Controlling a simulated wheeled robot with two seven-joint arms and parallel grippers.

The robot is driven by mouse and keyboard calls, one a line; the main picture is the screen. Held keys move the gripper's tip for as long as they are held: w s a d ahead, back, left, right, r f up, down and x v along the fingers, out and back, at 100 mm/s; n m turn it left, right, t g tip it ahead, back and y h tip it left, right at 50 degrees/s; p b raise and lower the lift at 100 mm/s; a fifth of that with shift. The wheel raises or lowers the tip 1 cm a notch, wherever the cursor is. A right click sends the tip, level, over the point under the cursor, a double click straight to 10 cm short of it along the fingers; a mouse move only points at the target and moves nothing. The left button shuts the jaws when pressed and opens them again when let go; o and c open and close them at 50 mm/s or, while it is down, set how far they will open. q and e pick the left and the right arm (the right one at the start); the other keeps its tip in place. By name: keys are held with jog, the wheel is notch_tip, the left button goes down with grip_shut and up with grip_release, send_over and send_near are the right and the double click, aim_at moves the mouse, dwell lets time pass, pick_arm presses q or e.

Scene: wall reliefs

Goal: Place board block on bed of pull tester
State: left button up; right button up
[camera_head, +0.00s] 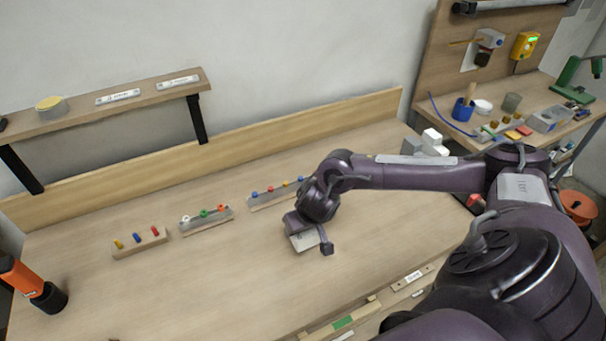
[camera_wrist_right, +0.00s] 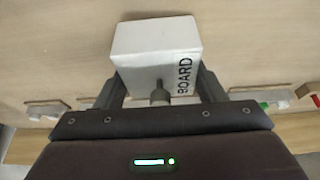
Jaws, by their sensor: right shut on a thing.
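My right gripper (camera_head: 312,243) is over the middle of the workbench, at the end of the arm from the right. In the right wrist view the gripper (camera_wrist_right: 160,88) is shut on a white block marked BOARD, the board block (camera_wrist_right: 150,45), with a finger on either side. The block (camera_head: 302,241) shows partly in the head view, under the wrist; its gap to the bench is hard to judge. A grey and white device (camera_head: 430,143) stands at the bench's back right, partly behind my arm; I cannot tell whether it is the pull tester. My left gripper is out of view.
A shelf (camera_head: 110,105) hangs above. The bench (camera_head: 215,290) is clear at front centre.

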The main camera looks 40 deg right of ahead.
aim_at(303, 235)
jog(key=shift+f, duration=1.9)
jog(key=o, duration=1.1)
jog(key=shift+f, duration=0.1)
jog(key=shift+c, duration=0.2)
